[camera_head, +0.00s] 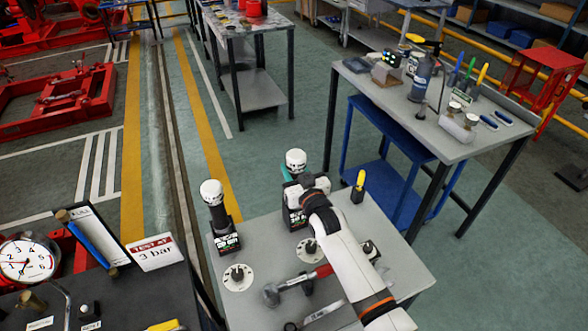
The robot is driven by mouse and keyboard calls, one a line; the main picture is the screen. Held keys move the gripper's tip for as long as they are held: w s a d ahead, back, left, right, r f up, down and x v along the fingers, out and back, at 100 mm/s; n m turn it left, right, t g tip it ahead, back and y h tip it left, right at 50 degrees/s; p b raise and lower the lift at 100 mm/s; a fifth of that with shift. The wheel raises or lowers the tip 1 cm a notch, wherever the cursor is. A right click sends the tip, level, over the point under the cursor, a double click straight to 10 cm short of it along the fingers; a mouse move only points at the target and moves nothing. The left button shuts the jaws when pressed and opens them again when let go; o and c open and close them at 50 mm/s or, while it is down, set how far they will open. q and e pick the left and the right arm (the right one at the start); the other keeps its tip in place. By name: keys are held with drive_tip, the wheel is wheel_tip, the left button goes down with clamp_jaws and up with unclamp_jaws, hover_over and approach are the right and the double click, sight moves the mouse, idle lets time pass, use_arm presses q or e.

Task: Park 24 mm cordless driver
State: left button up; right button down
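Two cordless drivers with white round heads and black bases stand upright on the grey table (262,225). Which one is the 24 mm driver is too small to read. My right gripper (300,191) is at the right driver's body, between its head and base. Its fingers are hidden, so I cannot tell whether it grips. My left gripper is not in view.
Two white round discs (238,278) with dark centres lie in front of the drivers. A yellow-topped tool (359,182) stands at the table's right back. A pressure gauge (25,259) and sign (155,252) stand left. Another workbench (440,125) is behind right.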

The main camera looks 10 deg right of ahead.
drive_tip(key=shift+f+b, duration=0.85)
drive_tip(key=shift+f, duration=0.05)
idle(0.4)
drive_tip(key=c, duration=0.9)
unclamp_jaws()
drive_tip(key=shift+c, duration=0.2)
drive_tip(key=shift+o, duration=0.4)
drive_tip(key=shift+f, duration=0.25)
drive_tip(key=s+d+b, duration=0.1)
drive_tip(key=s+d, duration=0.1)
drive_tip(key=s, duration=1)
drive_tip(key=shift+d+r, duration=0.15)
drive_tip(key=shift+r, duration=0.05)
